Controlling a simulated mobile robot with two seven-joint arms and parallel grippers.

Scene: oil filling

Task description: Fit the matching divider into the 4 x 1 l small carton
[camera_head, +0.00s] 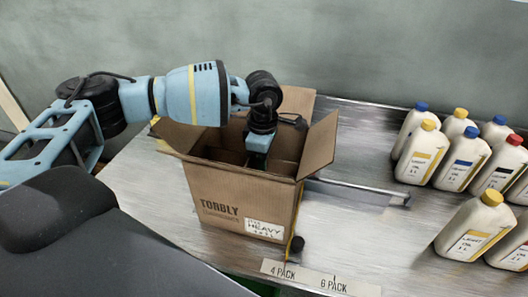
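An open brown carton (228,192) stands upright on the metal table, marked "TORBLY" with a white "HEAVY" label, its flaps spread outward. My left arm comes in from the left above it. My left gripper (258,158) points down into the carton's opening. Its fingertips are hidden by the carton's front wall, so I cannot tell whether it is open, shut or holding anything. My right gripper is not in view.
Several white bottles with coloured caps stand at the right, one with a yellow cap (474,228) nearest. A metal rail (355,190) lies right of the carton. A black knob (297,244) and a "4 PACK / 6 PACK" strip (318,279) are in front. Table between carton and bottles is mostly clear.

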